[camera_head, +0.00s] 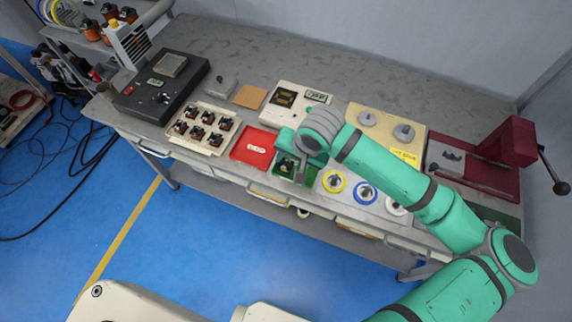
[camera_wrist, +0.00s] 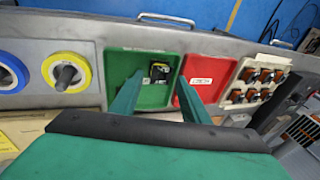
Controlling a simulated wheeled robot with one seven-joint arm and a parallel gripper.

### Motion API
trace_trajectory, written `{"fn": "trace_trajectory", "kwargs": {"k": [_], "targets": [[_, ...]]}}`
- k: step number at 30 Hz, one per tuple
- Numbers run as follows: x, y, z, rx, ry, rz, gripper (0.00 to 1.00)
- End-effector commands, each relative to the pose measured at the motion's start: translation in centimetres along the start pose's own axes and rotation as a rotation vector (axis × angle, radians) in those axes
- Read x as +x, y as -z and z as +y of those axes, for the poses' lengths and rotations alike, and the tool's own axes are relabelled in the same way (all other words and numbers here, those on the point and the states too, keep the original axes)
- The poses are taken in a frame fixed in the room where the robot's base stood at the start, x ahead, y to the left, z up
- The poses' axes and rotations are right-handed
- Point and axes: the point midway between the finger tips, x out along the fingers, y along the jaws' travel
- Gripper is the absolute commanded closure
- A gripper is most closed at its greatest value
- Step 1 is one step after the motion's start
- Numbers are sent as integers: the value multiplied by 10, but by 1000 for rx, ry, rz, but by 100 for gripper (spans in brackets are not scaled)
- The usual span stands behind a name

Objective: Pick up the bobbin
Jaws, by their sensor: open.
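A small dark bobbin (camera_wrist: 160,72) with a yellow top lies in the green tray (camera_wrist: 147,98). In the head view the bobbin (camera_head: 287,166) shows partly, beside my gripper, in the green tray (camera_head: 279,177). My gripper (camera_wrist: 160,84) is open and empty above the tray. In the wrist view its two green fingers appear on either side of the bobbin, with the left finger over the green tray and the right finger near the red tray's edge. The height of the fingertips above the bobbin is hard to tell.
A red tray (camera_head: 256,146) adjoins the green tray. A cream tray (camera_head: 186,143) with several copper-and-black coils stands further left. Yellow and blue ringed spools (camera_head: 334,182) stand to the right. A red press (camera_head: 512,143) is at the far right. The bench's back is mostly clear.

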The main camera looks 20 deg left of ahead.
Motion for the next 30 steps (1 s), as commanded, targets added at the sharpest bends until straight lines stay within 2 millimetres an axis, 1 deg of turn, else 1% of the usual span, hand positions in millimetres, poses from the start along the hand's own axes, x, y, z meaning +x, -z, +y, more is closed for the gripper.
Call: {"fn": "trace_trajectory", "kwargs": {"k": [1, 3, 6, 9, 14, 15, 17, 18, 19, 30], "targets": [[8, 0, 1, 0, 0, -2, 58], [17, 0, 1, 0, 0, -2, 58], [25, 0, 1, 1, 1, -1, 58], [29, 0, 1, 0, 1, -1, 58], [29, 0, 1, 0, 1, 0, 58], [29, 0, 1, 0, 1, 0, 61], [29, 0, 1, 0, 1, 0, 75], [28, 0, 1, 0, 1, 0, 84], [28, 0, 1, 0, 1, 0, 88], [28, 1, 1, 0, 0, 0, 89]]}}
